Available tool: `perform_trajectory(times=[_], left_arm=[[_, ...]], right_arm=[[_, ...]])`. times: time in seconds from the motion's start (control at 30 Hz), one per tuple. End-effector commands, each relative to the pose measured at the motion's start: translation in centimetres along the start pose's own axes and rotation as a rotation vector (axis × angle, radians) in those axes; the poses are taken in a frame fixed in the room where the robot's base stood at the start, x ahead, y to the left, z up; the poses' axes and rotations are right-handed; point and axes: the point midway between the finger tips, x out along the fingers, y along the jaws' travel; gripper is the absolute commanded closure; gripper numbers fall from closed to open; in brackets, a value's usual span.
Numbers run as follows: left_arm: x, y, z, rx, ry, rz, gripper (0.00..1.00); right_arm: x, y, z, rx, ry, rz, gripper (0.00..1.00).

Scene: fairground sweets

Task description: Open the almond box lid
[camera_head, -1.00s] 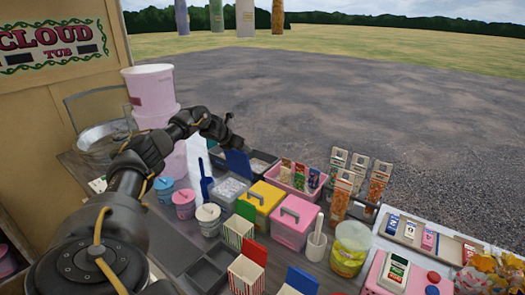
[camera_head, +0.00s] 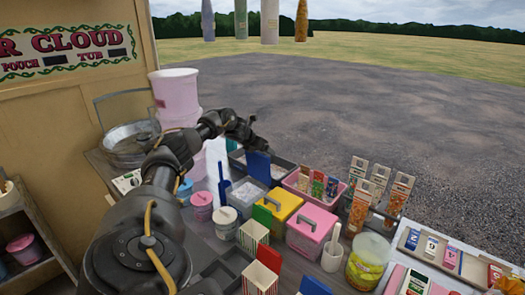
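Two lidded boxes with grey handles stand in the middle of the counter: a yellow box (camera_head: 283,206) and a pink box (camera_head: 310,229). Both lids look shut. No almond label is readable, so I cannot tell which is the almond box. A blue upright panel (camera_head: 258,167) stands at a grey bin behind the yellow box; whether it is a raised lid is unclear. My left gripper (camera_head: 251,141) is above and behind this panel, apart from the boxes. Its fingers are too small and dark to tell open from shut. My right gripper is out of view.
A pale bin (camera_head: 246,192) with a blue scoop (camera_head: 222,184) stands left of the yellow box. Striped cartons (camera_head: 253,236) are in front. A tall pink tub stack (camera_head: 176,98) and metal pan (camera_head: 128,147) are at left. A yellow jar (camera_head: 368,262) stands at right.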

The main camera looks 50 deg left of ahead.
Motion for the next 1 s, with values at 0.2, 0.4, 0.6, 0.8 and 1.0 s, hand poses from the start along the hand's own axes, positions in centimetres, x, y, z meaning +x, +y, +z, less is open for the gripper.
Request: perform_trajectory(times=[0.2,0.4,0.6,0.8,1.0], left_arm=[[0.2,-0.1,-0.3,0.002,0.007,-0.001,0.16],[-0.4,0.0,-0.4,0.003,0.009,-0.001,0.16],[-3.4,0.0,-0.5,0.006,0.006,-0.001,0.16],[-7.4,-0.1,-0.4,0.005,0.005,0.000,0.16],[-9.9,-0.1,-0.2,0.003,0.005,-0.001,0.16]], right_arm=[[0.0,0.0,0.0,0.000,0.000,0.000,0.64],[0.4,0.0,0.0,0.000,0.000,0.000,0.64],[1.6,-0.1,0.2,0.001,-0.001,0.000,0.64],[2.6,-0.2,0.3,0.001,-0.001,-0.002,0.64],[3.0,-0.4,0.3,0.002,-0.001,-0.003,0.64]])
